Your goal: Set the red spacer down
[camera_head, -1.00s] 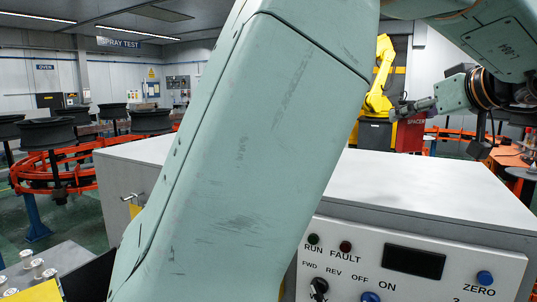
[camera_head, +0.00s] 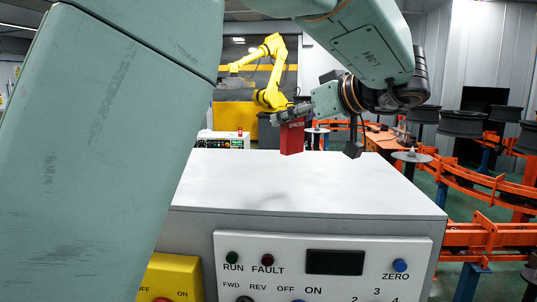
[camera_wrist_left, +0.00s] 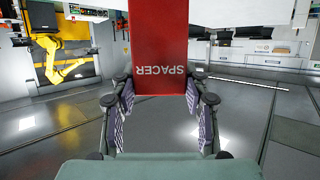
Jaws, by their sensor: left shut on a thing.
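The red spacer (camera_head: 291,138) is a tall box marked SPACER. My left gripper (camera_head: 292,114) holds it upright near its upper end, in the air. In the head view it shows around the far edge of a white cabinet top (camera_head: 300,185); I cannot tell whether it hangs over the top or beyond it. In the left wrist view the spacer (camera_wrist_left: 157,45) sits between the two padded fingers of the left gripper (camera_wrist_left: 158,92), with its lettering upside down. Grey floor shows below it there.
The cabinet top is bare. Its front panel (camera_head: 320,262) carries buttons and a dark display. A yellow robot arm (camera_head: 268,65) stands behind. Orange rails (camera_head: 480,185) with dark wheels (camera_head: 462,122) run along the right. A yellow control box (camera_head: 172,278) is at lower left.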

